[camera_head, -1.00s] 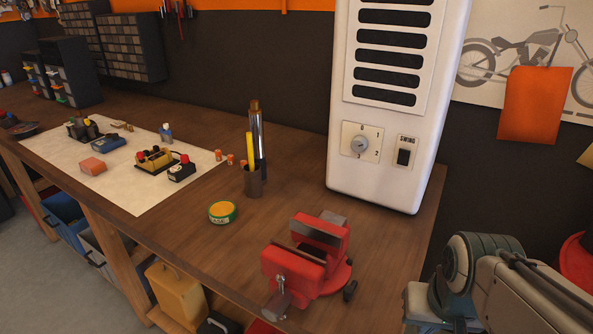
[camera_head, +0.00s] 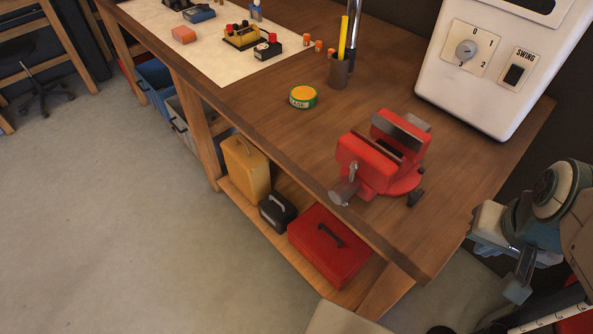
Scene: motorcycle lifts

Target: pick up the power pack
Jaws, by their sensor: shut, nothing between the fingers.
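No thing in view is plainly marked as the power pack. A small dark box with a grey handle (camera_head: 277,212) stands on the low shelf under the workbench, between a yellow case (camera_head: 246,160) and a red toolbox (camera_head: 326,246). A small black block with a red top (camera_head: 267,49) sits on the pale mat on the bench. I cannot tell which of these, if any, is the power pack. My arm's links show at the right edge, beside the bench's near end. I cannot make out my gripper's fingers in this view.
A red vise (camera_head: 382,160) is fixed at the bench's front right. A round green-and-yellow tin (camera_head: 302,97) and a pen cup (camera_head: 340,71) stand behind it. A white cabinet (camera_head: 480,80) is at the back right. Blue and grey bins fill the shelf's far end.

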